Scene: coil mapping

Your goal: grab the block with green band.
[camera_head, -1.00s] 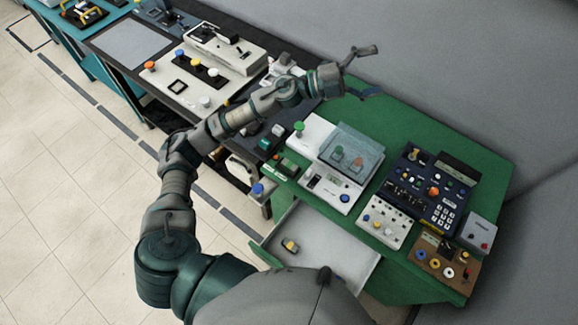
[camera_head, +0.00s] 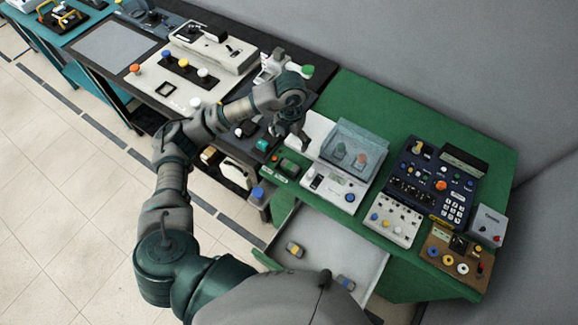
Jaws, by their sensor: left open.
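I cannot make out a block with a green band for certain. The open white drawer (camera_head: 330,250) under the green bench holds a small block with a yellow band (camera_head: 295,249) and a small block with a blue band (camera_head: 345,282), partly close to my own body. My left gripper (camera_head: 292,147) is open and empty. It points down beside the white device at the bench's left end, above and behind the drawer, apart from both blocks. My left arm hides part of the dark bench. My right gripper is not in view.
The green bench (camera_head: 375,105) carries a white device with a clear cover (camera_head: 350,150), a dark blue control panel (camera_head: 440,178), a white knob panel (camera_head: 390,220) and a brown panel (camera_head: 455,260). A dark bench with a white console (camera_head: 180,75) stands left. The drawer's middle is clear.

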